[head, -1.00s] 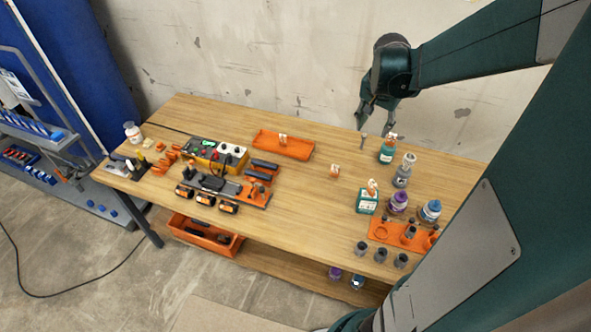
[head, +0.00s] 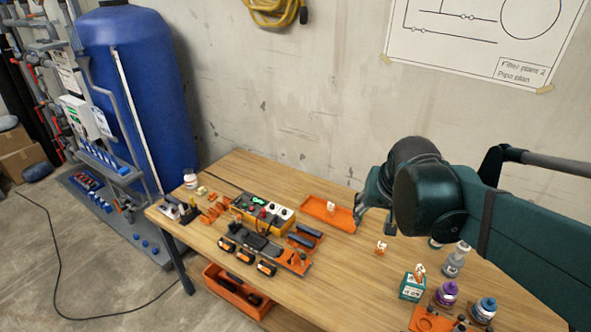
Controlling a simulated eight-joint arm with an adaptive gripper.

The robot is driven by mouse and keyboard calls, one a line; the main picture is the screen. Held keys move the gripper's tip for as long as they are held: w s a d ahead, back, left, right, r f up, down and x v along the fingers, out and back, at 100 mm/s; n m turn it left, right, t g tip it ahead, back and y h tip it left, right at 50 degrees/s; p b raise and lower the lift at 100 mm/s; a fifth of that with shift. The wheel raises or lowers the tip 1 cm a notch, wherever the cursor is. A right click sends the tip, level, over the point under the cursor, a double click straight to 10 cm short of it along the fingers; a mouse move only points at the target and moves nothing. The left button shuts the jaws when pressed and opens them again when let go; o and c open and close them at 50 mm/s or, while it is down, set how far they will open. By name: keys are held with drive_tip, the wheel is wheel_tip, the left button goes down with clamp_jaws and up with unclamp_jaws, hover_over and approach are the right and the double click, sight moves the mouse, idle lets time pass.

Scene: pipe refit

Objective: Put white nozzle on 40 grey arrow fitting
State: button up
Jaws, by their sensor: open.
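My gripper (head: 374,222) hangs above the right part of the wooden table, by the right end of the orange tray (head: 314,215). Its fingers are apart, with nothing seen between them. I cannot pick out the white nozzle for sure. Small white-and-orange pieces show in the tray (head: 331,207), on the table (head: 380,248) and on a green-and-white box (head: 411,288). The 40 grey arrow fitting cannot be told apart; grey pipework (head: 60,60) with small fittings stands at the far left, too small to read. My arm hides part of the table's right side.
A yellow-and-grey device (head: 262,215), tools and black-and-orange packs (head: 246,257) crowd the table's left half. A blue tank (head: 135,90) stands behind. Bare wood (head: 345,275) lies mid-table.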

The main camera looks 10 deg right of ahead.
drive_tip(key=s+a+n+t+y, duration=0.1)
drive_tip(key=s+a+n, duration=0.4)
drive_tip(key=a, duration=0.7)
drive_tip(key=s+t, duration=0.1)
drive_tip(key=s, duration=0.1)
drive_tip(key=shift+s+y, duration=0.3)
drive_tip(key=shift+s, duration=0.05)
